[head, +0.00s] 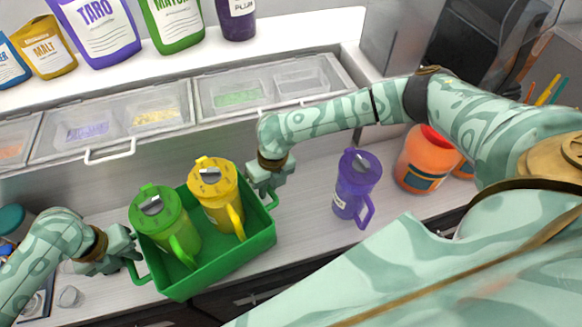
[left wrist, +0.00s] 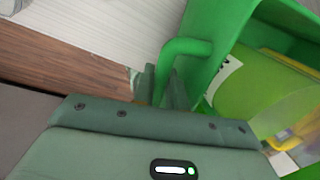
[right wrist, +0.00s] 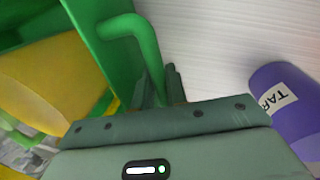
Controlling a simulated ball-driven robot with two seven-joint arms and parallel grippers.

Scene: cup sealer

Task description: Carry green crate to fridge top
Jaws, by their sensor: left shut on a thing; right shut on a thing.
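The green crate (head: 222,268) is at the counter's front edge in the head view, tilted in the picture. It holds a green pitcher (head: 163,222) and a yellow pitcher (head: 215,192), both upright with handles toward me. My left gripper (head: 135,258) is shut on the crate's left handle, which shows in the left wrist view (left wrist: 180,48). My right gripper (head: 268,192) is shut on the crate's right handle, seen in the right wrist view (right wrist: 135,28). I cannot tell whether the crate touches the counter. No fridge top is clearly identifiable.
A purple pitcher (head: 356,185) stands on the counter (head: 300,215) right of the crate, under my right arm. Orange jars (head: 422,162) stand further right. Lidded topping bins (head: 130,115) lie behind, with pouches (head: 100,30) on the shelf above. A small clear cup (head: 68,296) is at left.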

